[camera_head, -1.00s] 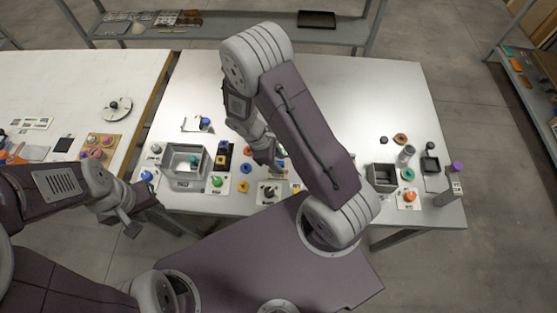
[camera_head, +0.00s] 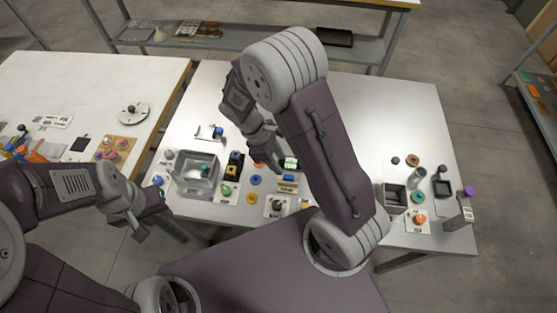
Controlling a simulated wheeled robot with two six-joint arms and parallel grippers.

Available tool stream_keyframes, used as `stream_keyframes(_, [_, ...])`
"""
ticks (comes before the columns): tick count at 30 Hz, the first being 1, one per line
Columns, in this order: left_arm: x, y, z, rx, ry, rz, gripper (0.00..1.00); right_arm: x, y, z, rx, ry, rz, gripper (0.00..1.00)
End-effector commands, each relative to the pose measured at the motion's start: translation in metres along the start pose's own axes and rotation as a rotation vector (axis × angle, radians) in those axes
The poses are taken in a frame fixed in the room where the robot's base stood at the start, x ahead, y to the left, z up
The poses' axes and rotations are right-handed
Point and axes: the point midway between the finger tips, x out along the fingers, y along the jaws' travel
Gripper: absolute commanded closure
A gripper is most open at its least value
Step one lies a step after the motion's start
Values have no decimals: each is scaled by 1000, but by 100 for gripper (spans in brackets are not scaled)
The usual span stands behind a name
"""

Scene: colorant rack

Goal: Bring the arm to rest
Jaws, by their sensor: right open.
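My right arm reaches across the middle of the white table (camera_head: 395,130), with its elbow raised at the back. My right gripper (camera_head: 273,163) is open and points down over the table, just left of a small green-topped item (camera_head: 291,163). It appears empty. My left gripper (camera_head: 146,222) hangs off the front left edge of the table, apart from the objects; its jaws are too small to read.
Small coloured knobs lie between, including a yellow one (camera_head: 252,198). The back of the table is clear.

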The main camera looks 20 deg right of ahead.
Motion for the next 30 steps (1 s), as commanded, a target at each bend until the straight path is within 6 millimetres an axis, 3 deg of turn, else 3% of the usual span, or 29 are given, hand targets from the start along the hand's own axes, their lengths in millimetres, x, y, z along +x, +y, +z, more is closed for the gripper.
stream_keyframes(10, [0,0,0,0,0,0,64,0,1,1,4,0,-1,59])
stream_keyframes(14, [0,0,0,0,0,0,64,-24,17,22,94,63,26,59])
stream_keyframes(18, [0,0,0,0,0,0,64,-42,-6,60,354,213,-13,59])
stream_keyframes(21, [0,0,0,0,0,0,64,-44,-30,69,626,338,-64,59])
stream_keyframes(25, [0,0,0,0,0,0,64,-33,-55,62,932,426,-153,59])
stream_keyframes(30, [0,0,0,0,0,0,64,-36,-48,55,1050,463,-168,59])
